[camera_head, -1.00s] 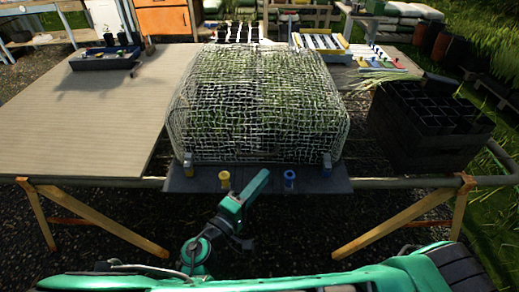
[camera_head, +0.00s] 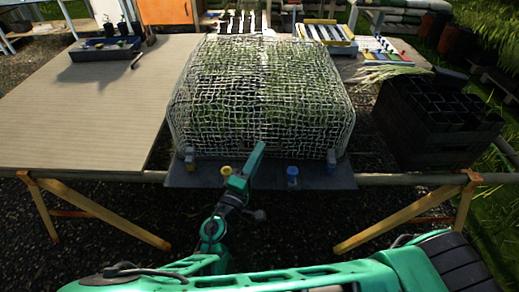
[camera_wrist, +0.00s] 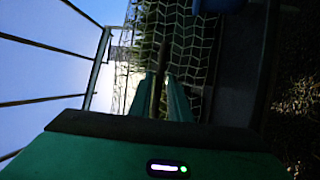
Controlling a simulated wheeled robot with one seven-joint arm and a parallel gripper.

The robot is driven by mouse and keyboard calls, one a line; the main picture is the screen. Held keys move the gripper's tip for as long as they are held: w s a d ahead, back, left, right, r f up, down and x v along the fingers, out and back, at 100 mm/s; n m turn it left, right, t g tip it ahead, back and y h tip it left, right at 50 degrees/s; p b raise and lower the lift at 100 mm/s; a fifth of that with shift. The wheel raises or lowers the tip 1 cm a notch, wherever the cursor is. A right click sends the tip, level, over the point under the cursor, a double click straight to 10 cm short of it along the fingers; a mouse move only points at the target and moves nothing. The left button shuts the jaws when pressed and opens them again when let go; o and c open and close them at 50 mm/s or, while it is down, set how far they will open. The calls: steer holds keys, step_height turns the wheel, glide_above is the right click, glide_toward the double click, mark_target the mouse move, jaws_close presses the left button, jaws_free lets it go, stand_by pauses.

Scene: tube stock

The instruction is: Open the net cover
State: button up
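The net cover (camera_head: 262,95) is a white mesh dome standing closed over green plants on a dark base board (camera_head: 320,177) in the middle of the table. My gripper (camera_head: 259,149) reaches up from below, in front of the net's lower front side; I cannot tell whether it touches the mesh. In the wrist view the net (camera_wrist: 193,45) lies beyond my two green fingers (camera_wrist: 160,85). They stand a little apart, with a narrow dark strip between them that I cannot identify. A yellow fitting (camera_head: 226,171) and a blue fitting (camera_head: 292,176) sit on the board's front edge.
Black crates (camera_head: 435,120) stand right of the net. A tray with small pots (camera_head: 105,48) is at the back left; the tabletop (camera_head: 80,110) before it is bare. A yellow-and-white rack (camera_head: 325,37) stands behind right.

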steer(key=shift+x, duration=0.85)
jaws_close()
steer(key=shift+r, duration=0.1)
